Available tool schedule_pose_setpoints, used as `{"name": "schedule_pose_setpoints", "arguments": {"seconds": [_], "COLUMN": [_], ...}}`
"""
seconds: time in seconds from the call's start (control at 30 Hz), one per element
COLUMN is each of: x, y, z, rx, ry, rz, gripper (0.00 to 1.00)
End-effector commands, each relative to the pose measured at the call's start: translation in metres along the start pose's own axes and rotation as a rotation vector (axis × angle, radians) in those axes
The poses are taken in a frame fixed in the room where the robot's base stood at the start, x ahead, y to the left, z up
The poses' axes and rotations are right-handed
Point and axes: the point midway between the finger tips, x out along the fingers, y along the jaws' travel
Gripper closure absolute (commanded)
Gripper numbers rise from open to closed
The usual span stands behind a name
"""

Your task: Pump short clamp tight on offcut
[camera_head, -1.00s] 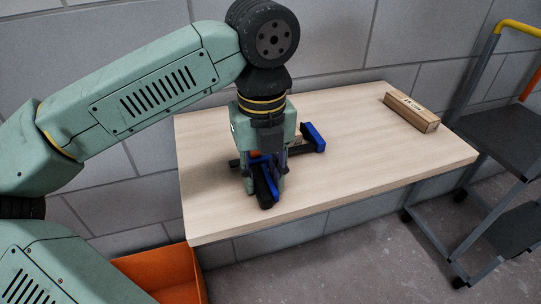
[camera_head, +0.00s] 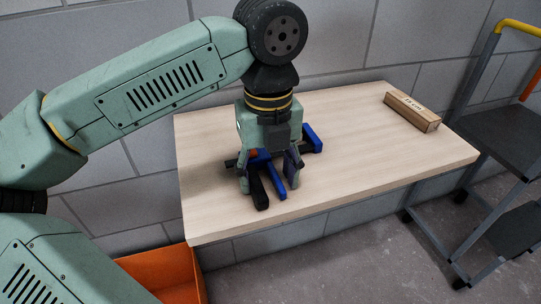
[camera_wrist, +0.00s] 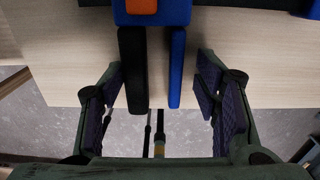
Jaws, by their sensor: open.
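The short clamp lies on the table, with a blue jaw (camera_head: 312,138) at its far right end and a dark bar running left. Its black handle (camera_head: 257,188) and blue lever (camera_head: 275,178) point toward the table's front edge. In the wrist view the black handle (camera_wrist: 132,70) and blue lever (camera_wrist: 176,70) stand apart from each other. My gripper (camera_head: 268,185) is open, its fingers on either side of handle and lever; in the wrist view my gripper (camera_wrist: 160,95) shows clear gaps to both. The offcut is not clearly visible; my gripper hides the clamp's middle.
A labelled wooden block (camera_head: 411,111) lies at the table's far right. The right part of the table (camera_head: 370,150) is clear. A grey trolley (camera_head: 495,135) with a yellow handle stands to the right. An orange bin (camera_head: 165,275) is on the floor at front left.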

Motion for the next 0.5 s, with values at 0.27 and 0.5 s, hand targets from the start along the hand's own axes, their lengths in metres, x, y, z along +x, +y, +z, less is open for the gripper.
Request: {"name": "schedule_pose_setpoints", "arguments": {"seconds": [0.27,0.5], "x": [-0.0001,0.0001], "y": [0.0001,0.0005], "z": [0.0000,0.0001], "rx": [0.000,0.000], "ry": [0.000,0.000], "rz": [0.000,0.000], "gripper": [0.43,0.53]}}
